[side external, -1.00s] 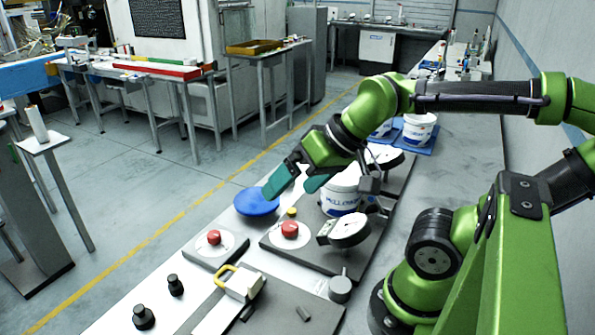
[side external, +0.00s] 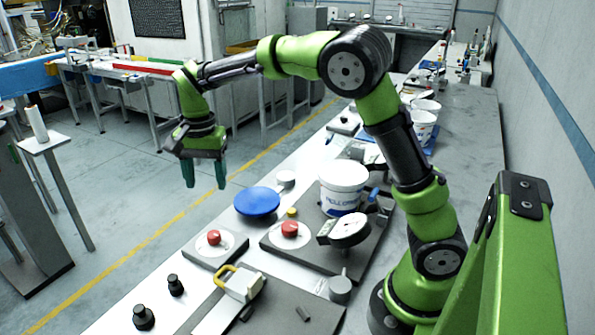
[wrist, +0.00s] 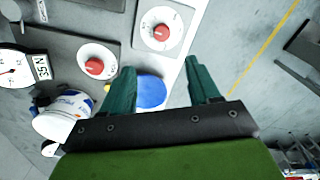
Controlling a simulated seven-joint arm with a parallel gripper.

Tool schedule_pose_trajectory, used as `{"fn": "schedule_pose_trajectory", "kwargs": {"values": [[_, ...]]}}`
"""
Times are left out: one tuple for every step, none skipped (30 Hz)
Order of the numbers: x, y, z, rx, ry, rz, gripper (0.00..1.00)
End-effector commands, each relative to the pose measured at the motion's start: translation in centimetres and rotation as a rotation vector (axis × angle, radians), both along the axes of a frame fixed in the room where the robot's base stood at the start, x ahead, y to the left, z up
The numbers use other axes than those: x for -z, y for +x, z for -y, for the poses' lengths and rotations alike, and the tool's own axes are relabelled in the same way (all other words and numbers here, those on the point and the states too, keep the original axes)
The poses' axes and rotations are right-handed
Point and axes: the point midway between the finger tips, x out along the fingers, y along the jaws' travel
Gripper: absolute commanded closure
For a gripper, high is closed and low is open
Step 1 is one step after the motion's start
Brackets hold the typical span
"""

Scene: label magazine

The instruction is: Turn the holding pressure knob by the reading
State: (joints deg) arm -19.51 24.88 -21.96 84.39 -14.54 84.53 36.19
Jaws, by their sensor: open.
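Two red knobs sit on white round dials on the bench. One (side external: 290,229) is on the dark plate with the gauge (side external: 350,228); the other (side external: 214,238) is on a grey plate to its left. The wrist view shows the gauge-side knob (wrist: 95,67), the other knob (wrist: 161,32) and the gauge (wrist: 12,72) with a small red needle, partly cut off. A tag (wrist: 42,66) beside it seems to read 35 N. I cannot tell which knob is the holding pressure one. My gripper (side external: 205,182) is open and empty, fingers down, raised left of the blue disc, apart from both knobs.
The blue disc (side external: 257,201) lies behind the knobs. A yellow-handled block (side external: 240,284) and black knobs (side external: 143,317) are at the front. Open floor lies left of the bench.

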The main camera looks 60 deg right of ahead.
Motion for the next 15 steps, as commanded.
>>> {"fn": "schedule_pose_trajectory", "kwargs": {"values": [[-0.2,0.9,0.1,0.068,-0.015,-0.007,0.39],[-0.7,1.2,0.2,0.112,-0.018,-0.007,0.39],[-1.6,1.4,0.3,0.166,-0.016,-0.003,0.39],[-1.9,1.3,0.1,0.197,-0.011,-0.005,0.39],[-1.9,1.1,0.1,0.221,-0.008,-0.013,0.39],[-1.7,0.9,0.0,0.243,-0.005,-0.024,0.39],[-1.6,0.8,0.0,0.253,-0.004,-0.027,0.39],[-1.4,0.8,0.0,0.258,-0.005,-0.028,0.39],[-1.1,0.8,0.0,0.259,-0.005,-0.028,0.39],[-0.7,0.8,0.0,0.259,-0.004,-0.030,0.39],[-0.4,0.8,0.0,0.259,-0.004,-0.029,0.39],[0.3,0.8,0.0,0.259,-0.003,-0.030,0.39],[0.8,0.8,0.0,0.258,-0.004,-0.030,0.39],[1.4,0.7,0.0,0.257,-0.004,-0.030,0.39],[2.3,0.7,0.0,0.256,-0.005,-0.031,0.39]]}}
